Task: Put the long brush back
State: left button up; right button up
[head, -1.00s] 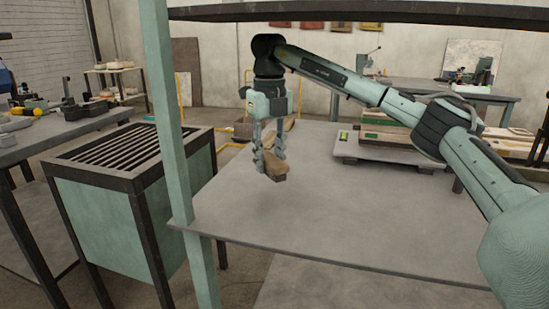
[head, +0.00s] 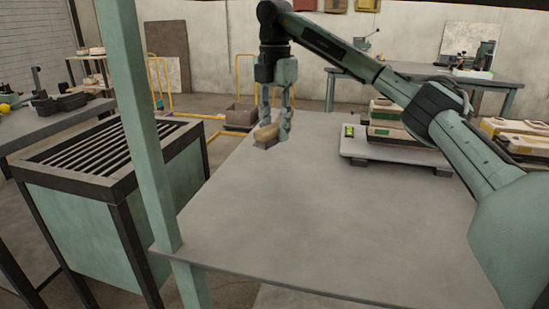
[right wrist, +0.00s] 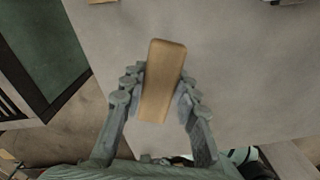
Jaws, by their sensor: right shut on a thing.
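A brush with a long tan wooden back (head: 266,134) is held in my right gripper (head: 276,134), at the far left part of the grey table (head: 320,210). In the right wrist view the brush (right wrist: 162,82) lies lengthwise between the two fingers of the right gripper (right wrist: 160,92), its far end reaching past the fingertips. The grey table top (right wrist: 235,70) is beneath it. I cannot tell whether the brush touches the table; its underside is hidden. My left gripper is in neither view.
A low grey platform (head: 385,153) with a small green-lit device (head: 348,131) stands at the table's back right, with stacked cases (head: 395,118) behind. A green upright post (head: 140,130) rises at the left front. A slatted bin (head: 85,155) stands left. The table's middle is clear.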

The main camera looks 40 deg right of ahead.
aim_at(275, 166)
jog(key=shift+f, duration=3.2)
jog(key=shift+f, duration=0.1)
jog(key=o, duration=1.1)
